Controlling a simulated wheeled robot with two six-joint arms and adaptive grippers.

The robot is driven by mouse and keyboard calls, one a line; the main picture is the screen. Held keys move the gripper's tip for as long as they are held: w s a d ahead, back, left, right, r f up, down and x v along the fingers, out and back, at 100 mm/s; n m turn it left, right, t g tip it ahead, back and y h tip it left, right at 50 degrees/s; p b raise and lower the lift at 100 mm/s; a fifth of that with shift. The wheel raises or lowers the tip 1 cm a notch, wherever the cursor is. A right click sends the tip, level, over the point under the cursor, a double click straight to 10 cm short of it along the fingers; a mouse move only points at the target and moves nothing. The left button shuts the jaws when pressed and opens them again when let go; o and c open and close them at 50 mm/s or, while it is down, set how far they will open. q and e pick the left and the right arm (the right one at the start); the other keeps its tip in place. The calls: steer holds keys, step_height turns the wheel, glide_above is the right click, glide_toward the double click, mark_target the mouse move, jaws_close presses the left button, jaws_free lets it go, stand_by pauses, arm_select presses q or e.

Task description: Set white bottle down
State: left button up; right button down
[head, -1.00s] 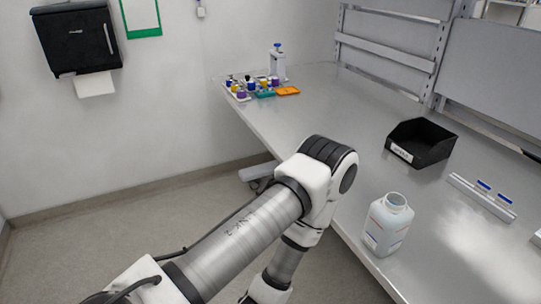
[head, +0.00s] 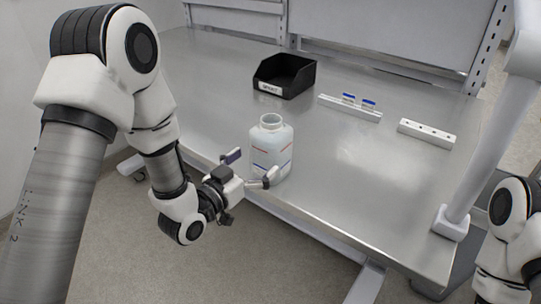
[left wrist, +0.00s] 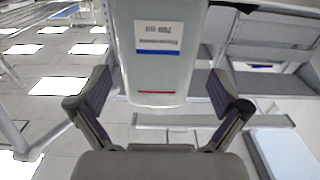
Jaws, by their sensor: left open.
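The white bottle (head: 271,148) stands upright on the metal table near its front edge, uncapped, with a label and red and blue lines. My left gripper (head: 252,168) is open at the bottle's near side, one finger to its left and one in front of its lower right. In the left wrist view the bottle (left wrist: 158,60) fills the upper middle, between and beyond the spread fingers of the gripper (left wrist: 158,95). Whether a finger touches it I cannot tell. My right gripper is out of view; only part of my right arm shows at the right edge.
A black bin (head: 285,76) stands behind the bottle. A white rack with blue-capped vials (head: 350,108) and a white block with holes (head: 427,134) lie to the right. The table (head: 340,190) is clear right of the bottle. A pale post rises at its right end.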

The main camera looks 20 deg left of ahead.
arm_select(q)
steer(key=p+x, duration=0.1)
steer(key=x, duration=0.4)
steer(key=shift+w+d+r+p, duration=0.15)
steer(key=shift+w+d+p, duration=0.05)
steer(key=shift+d+p, duration=0.1)
steer(key=shift+w, duration=0.2)
steer(key=c, duration=1.6)
